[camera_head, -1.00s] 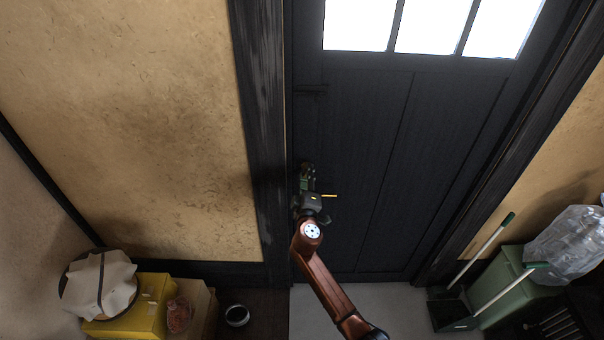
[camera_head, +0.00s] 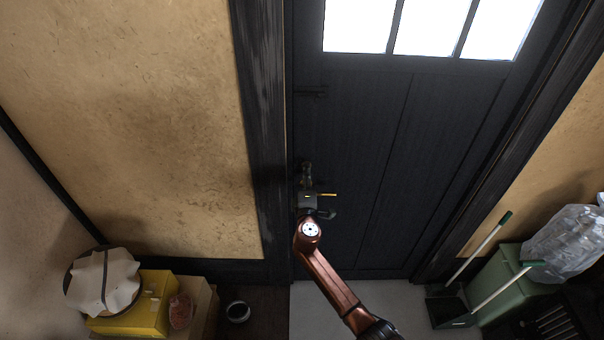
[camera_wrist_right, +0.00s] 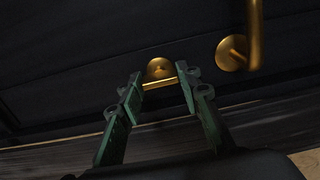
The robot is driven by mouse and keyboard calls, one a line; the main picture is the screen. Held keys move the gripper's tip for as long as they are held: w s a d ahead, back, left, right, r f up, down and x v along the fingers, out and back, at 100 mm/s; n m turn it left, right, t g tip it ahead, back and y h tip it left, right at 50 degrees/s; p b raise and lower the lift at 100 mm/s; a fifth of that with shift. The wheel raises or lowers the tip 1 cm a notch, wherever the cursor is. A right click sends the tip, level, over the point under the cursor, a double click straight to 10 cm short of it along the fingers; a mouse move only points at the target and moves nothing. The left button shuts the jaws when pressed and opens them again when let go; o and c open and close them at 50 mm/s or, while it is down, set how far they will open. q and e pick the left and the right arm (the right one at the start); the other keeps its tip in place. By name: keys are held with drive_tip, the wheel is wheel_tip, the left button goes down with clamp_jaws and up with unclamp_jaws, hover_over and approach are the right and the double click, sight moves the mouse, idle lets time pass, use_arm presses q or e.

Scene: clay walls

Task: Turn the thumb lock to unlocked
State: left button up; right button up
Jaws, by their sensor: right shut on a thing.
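The thumb lock (camera_wrist_right: 159,69) is a small gold round plate with a bar-shaped turn piece, on the dark door (camera_head: 365,150). In the wrist view the green fingers of my right gripper (camera_wrist_right: 162,85) stand on both sides of the gold bar and are shut on it. In the head view my right gripper (camera_head: 306,176) is at the door's left edge, and the lock is hidden behind it. My left gripper is in neither view.
A gold door handle (camera_wrist_right: 235,52) sits right beside the lock in the wrist view; its bar (camera_head: 326,194) shows next to my gripper in the head view. A yellow box (camera_head: 140,318) stands lower left. A green bin (camera_head: 505,283) and a dustpan (camera_head: 450,312) stand lower right.

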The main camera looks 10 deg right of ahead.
drive_tip(key=shift+a, duration=0.3)
drive_tip(key=o, duration=1.1)
drive_tip(key=shift+c, duration=0.2)
drive_tip(key=shift+o, duration=0.5)
drive_tip(key=shift+d, duration=0.25)
drive_tip(key=shift+s+a, duration=0.15)
drive_tip(key=shift+s, duration=0.15)
drive_tip(key=s+a, duration=0.2)
drive_tip(key=s, duration=0.9)
drive_tip(key=shift+a, duration=0.15)
